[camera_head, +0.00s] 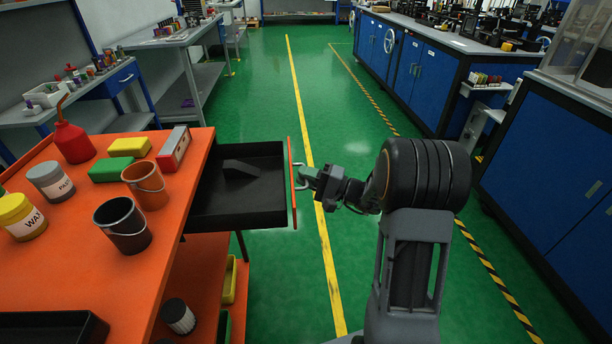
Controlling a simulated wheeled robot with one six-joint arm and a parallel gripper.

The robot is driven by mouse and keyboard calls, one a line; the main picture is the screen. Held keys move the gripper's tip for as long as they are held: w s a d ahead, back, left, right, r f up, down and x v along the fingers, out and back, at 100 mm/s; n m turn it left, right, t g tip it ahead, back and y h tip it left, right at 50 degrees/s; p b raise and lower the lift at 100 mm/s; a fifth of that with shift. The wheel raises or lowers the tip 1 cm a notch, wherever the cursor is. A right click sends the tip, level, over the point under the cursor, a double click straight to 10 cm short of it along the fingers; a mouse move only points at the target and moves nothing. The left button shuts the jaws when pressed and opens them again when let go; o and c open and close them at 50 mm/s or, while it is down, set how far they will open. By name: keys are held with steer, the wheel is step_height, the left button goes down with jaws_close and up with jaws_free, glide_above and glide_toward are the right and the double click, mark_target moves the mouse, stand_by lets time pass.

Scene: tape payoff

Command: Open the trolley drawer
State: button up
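The orange trolley (70,262) stands at the left. Its drawer (262,205) is pulled out to the right, with a black, deep tray and an orange front panel (292,184). A dark block-shaped item (240,169) lies inside the drawer. A pale handle (300,176) sticks out from the right face of the front panel. My gripper (306,177) is at the handle, with my arm reaching in from the right. The fingers are small and overlap the handle, so whether they are closed around it cannot be told.
On the trolley top are a red oil can (73,142), a brown bucket (146,186), a black bucket (122,224), tins and sponges. Blue cabinets (545,150) line the right side. Green floor between them is clear.

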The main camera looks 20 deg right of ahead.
steer(key=shift+d, duration=0.1)
steer(key=v, duration=1.3)
steer(key=shift+s+d+f, duration=0.15)
steer(key=shift+s+d, duration=0.05)
steer(key=shift+s, duration=0.1)
